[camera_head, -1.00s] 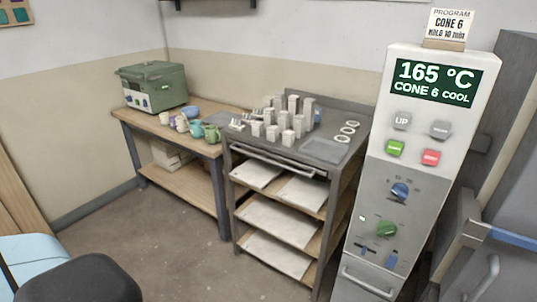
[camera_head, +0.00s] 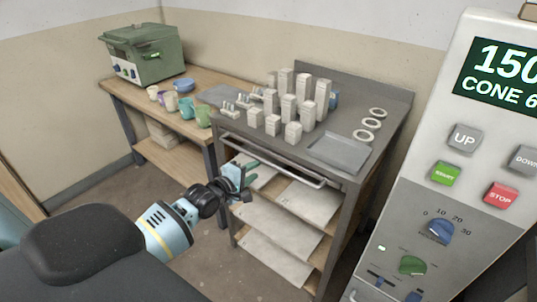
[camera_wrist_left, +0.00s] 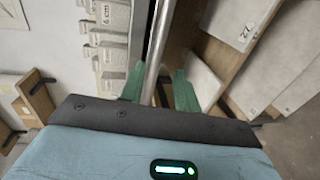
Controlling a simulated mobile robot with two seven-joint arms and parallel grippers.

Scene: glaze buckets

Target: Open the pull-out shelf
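The pull-out shelf is the thin drawer front (camera_head: 262,150) under the top of the grey cart, with a metal bar handle (camera_head: 305,180) along it. It looks shut in the head view. My left gripper (camera_head: 246,168) is at the left part of this handle. In the left wrist view, the bar (camera_wrist_left: 156,45) runs between the two green fingers of my left gripper (camera_wrist_left: 158,87). The fingers are apart, with a gap visible between the bar and the right finger. My right gripper is not in view.
White blocks (camera_head: 290,105), rings (camera_head: 371,124) and a grey tray (camera_head: 340,152) sit on the cart top. Boards (camera_head: 275,225) lie on shelves below. A wooden table (camera_head: 125,97) with cups stands left; a control panel (camera_head: 425,190) is close at right. Floor is free in front.

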